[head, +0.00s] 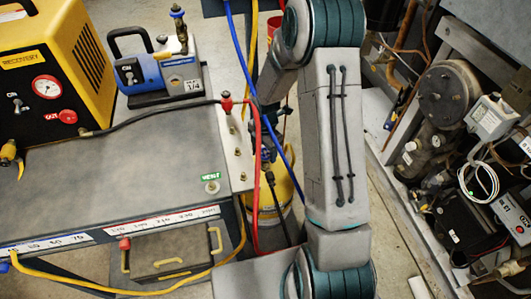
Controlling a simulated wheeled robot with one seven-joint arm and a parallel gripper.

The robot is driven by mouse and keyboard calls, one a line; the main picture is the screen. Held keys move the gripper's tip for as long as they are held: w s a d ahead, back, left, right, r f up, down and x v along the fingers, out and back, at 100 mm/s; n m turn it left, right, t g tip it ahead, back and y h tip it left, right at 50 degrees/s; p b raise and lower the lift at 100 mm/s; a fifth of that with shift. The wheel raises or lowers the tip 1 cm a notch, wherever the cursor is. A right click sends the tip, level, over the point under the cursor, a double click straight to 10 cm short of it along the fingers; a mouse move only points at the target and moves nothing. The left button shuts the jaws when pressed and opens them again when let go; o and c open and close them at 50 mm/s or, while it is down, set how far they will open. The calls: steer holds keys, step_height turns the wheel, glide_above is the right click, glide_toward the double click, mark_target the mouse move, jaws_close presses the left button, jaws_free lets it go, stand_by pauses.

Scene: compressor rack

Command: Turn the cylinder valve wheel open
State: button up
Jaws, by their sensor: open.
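The yellow cylinder (284,190) stands on the floor behind the bench's right end, partly hidden by hoses and my arm. A small blue part (268,152) above its top looks like the valve wheel; it is dark, small and partly covered. A dark hose hangs down just below it. My gripper (268,122) points down just above the blue part, at the left of my arm. Its fingers are open, but hoses cross them and their detail is unclear. I cannot tell whether they touch the wheel or stand around it.
Red, blue and yellow hoses run close past my gripper. A grey bench (120,185) stands at the left, with a yellow recovery machine (55,70) and a blue vacuum pump (165,75). The compressor rack (450,95) stands at the right.

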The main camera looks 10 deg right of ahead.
steer(key=m+b, duration=0.1)
steer(key=m, duration=1)
steer(key=shift+m+b, duration=0.3)
steer(key=shift+b, duration=0.05)
steer(key=c, duration=0.7)
